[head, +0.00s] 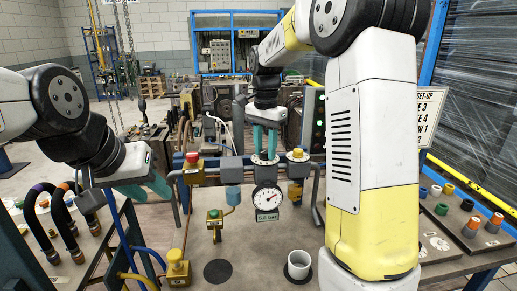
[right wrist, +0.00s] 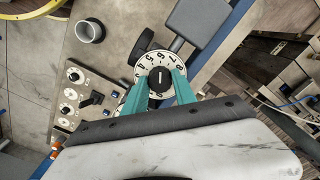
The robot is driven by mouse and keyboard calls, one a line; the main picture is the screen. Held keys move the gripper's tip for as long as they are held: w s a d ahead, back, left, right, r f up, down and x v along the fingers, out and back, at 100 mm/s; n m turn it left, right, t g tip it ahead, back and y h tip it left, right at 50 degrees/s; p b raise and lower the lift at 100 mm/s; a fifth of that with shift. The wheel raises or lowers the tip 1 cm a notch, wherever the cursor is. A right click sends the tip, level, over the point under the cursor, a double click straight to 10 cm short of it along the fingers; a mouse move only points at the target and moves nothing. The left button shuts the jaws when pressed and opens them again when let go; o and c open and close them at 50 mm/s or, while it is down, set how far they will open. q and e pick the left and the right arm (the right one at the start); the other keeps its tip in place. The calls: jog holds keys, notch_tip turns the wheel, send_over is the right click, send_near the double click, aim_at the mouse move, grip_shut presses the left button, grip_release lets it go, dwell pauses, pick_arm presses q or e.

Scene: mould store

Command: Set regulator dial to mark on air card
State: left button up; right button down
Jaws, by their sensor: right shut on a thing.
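The regulator dial (head: 264,159) is a white numbered disc with a black centre, on top of the pipework above the gauge. In the right wrist view the dial (right wrist: 160,58) shows its numbers and a pale line on its black knob. My right gripper (head: 265,150) points down and is shut on the dial; in the wrist view its teal fingers (right wrist: 161,84) sit on either side of the knob. The set-up card (head: 431,112) is at the right, its left part hidden by my right arm. My left gripper (head: 150,190) is open and empty, left of the pipework.
A round pressure gauge (head: 267,197) with a small bar label hangs below the dial. Red and yellow valve knobs (head: 193,157) flank it. A white cup (head: 299,264) stands on the bench in front. Hoses are at the left, a panel of knobs (head: 437,243) at the right.

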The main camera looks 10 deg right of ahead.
aim_at(265, 151)
dwell(0.3)
jog(key=c, duration=1)
grip_release()
notch_tip(265, 151, up, 8)
jog(key=shift+f, duration=0.1)
